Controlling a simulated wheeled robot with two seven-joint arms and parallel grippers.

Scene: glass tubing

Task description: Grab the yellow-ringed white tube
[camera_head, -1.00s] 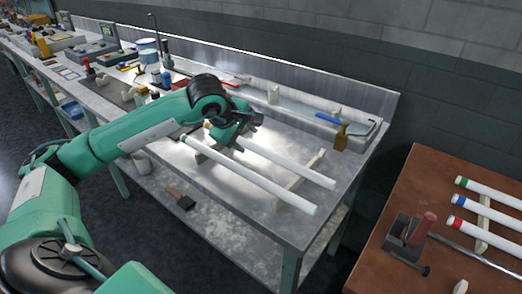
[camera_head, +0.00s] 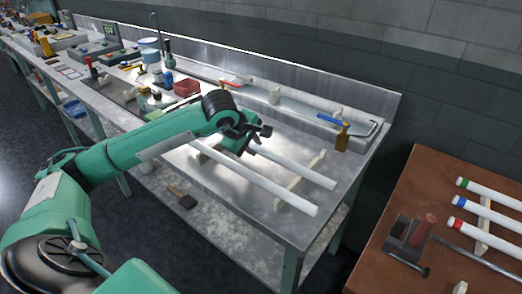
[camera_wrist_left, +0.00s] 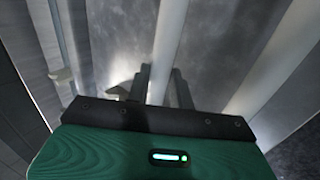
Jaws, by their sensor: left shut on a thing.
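Two long white tubes lie side by side on the metal bench. My left gripper (camera_head: 254,140) is at the rear tube (camera_head: 298,168). In the left wrist view, the fingers (camera_wrist_left: 162,88) stand either side of this white tube (camera_wrist_left: 170,40) and are shut on it. Its far end is behind my arm, so no yellow ring shows now. The front tube (camera_head: 262,182) lies apart from the gripper; it also shows in the left wrist view (camera_wrist_left: 275,65). My right gripper is not in view.
A pale support bar (camera_head: 300,183) lies under the tubes. A red box (camera_head: 187,87), a blue-handled tool (camera_head: 335,119) and a small brown block (camera_head: 341,138) are on the bench. A brown table (camera_head: 430,180) at the right holds tubes with green, blue and red rings.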

